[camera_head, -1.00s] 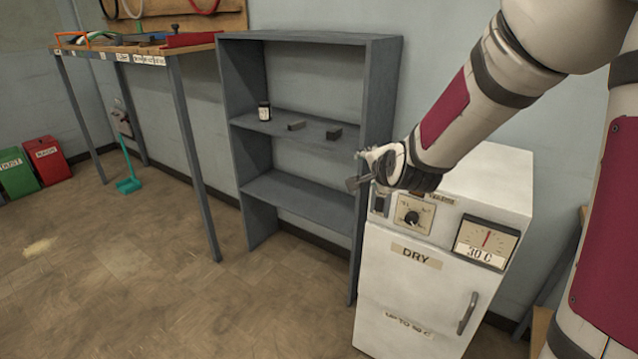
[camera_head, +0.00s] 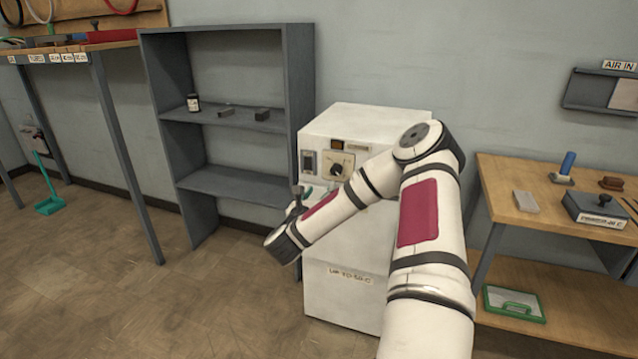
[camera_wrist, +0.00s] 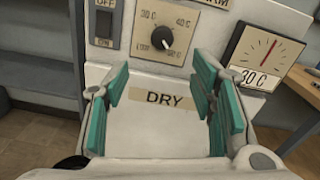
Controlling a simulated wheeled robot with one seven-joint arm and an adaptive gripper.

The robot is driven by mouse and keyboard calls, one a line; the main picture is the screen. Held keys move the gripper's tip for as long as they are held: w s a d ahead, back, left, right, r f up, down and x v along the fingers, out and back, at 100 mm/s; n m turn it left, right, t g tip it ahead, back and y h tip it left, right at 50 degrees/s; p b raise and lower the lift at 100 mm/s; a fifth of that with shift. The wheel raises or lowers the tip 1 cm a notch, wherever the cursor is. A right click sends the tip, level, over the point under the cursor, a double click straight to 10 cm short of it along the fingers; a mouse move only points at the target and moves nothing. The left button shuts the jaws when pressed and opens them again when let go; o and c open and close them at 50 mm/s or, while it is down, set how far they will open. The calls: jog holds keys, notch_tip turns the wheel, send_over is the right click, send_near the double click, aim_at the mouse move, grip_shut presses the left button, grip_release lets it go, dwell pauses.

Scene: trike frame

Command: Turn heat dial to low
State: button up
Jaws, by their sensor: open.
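The heat dial (camera_wrist: 162,38) is a round black knob on a cream plate on the upper front of the white DRY cabinet (camera_wrist: 150,128). The plate is marked 30 C and 40 C, with a further mark at lower right. A pale mark on the knob seems to point to lower right. In the head view the dial (camera_head: 337,168) shows small above my forearm. My gripper (camera_wrist: 162,85), with teal finger pads, is open and empty in front of the cabinet, its fingers apart below the dial and not touching it. In the head view my gripper (camera_head: 302,195) is partly hidden.
An off/on switch (camera_wrist: 106,22) sits left of the dial, and a gauge reading about 30 C (camera_wrist: 255,55) right of it. A grey shelf (camera_head: 228,180) stands left of the cabinet. A wooden bench (camera_head: 515,210) stands to the right. The floor in front is clear.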

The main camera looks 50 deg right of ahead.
aim_at(336, 172)
jog(key=b+x, duration=0.1)
jog(key=x, duration=1.2)
jog(key=shift+d+f, duration=0.1)
jog(key=shift+d, duration=0.2)
jog(key=shift+c, duration=0.2)
jog(key=shift+s, duration=0.1)
jog(key=c, duration=1.1)
